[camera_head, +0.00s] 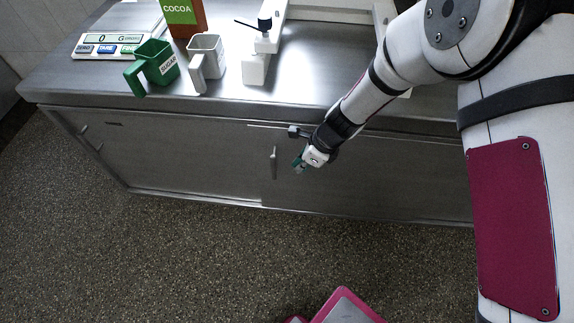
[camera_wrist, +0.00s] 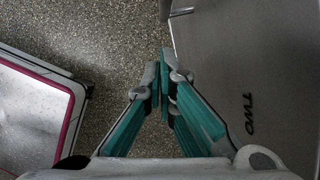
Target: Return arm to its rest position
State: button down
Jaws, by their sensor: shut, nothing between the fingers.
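My gripper (camera_head: 299,164) hangs in front of the metal cabinet (camera_head: 200,160), below the counter's front edge and pointing down. In the wrist view, the gripper's green-sided fingers (camera_wrist: 164,82) meet at the tips, with nothing between them. My arm reaches in from the upper right in the head view. The speckled floor shows beyond the fingertips in the wrist view.
A green SUGAR cup (camera_head: 158,62), a white cup (camera_head: 207,55), a COCOA box (camera_head: 184,16) and a scale (camera_head: 110,45) stand on the metal counter (camera_head: 320,88). A white stand (camera_head: 256,68) is beside them. A cabinet handle (camera_head: 273,162) sticks out left of my gripper.

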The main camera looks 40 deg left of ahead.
jog(key=p+v, duration=0.1)
jog(key=v, duration=0.8)
jog(key=shift+r+p, duration=0.35)
jog(key=shift+r, duration=0.1)
jog(key=shift+r, duration=0.1)
jog(key=d+r+n+t, duration=0.2)
jog(key=d+r+n, duration=0.5)
jog(key=d+r, duration=1.65)
jog(key=s+d+r+n+t+h, duration=0.1)
jog(key=s+d+r+n+h, duration=0.15)
jog(key=s+d, duration=0.75)
jog(key=s+d+r+n+h, duration=0.2)
jog(key=s+d+r+n, duration=0.15)
jog(key=s+d, duration=0.7)
notch_tip(320, 180, up, 14)
jog(key=w+d+t+p, duration=0.1)
jog(key=w+t+p, duration=0.1)
jog(key=p, duration=1)
jog(key=shift+f+t, duration=0.15)
jog(key=shift+t, duration=0.35)
jog(key=shift+d+y, duration=0.1)
jog(key=shift+y, duration=0.15)
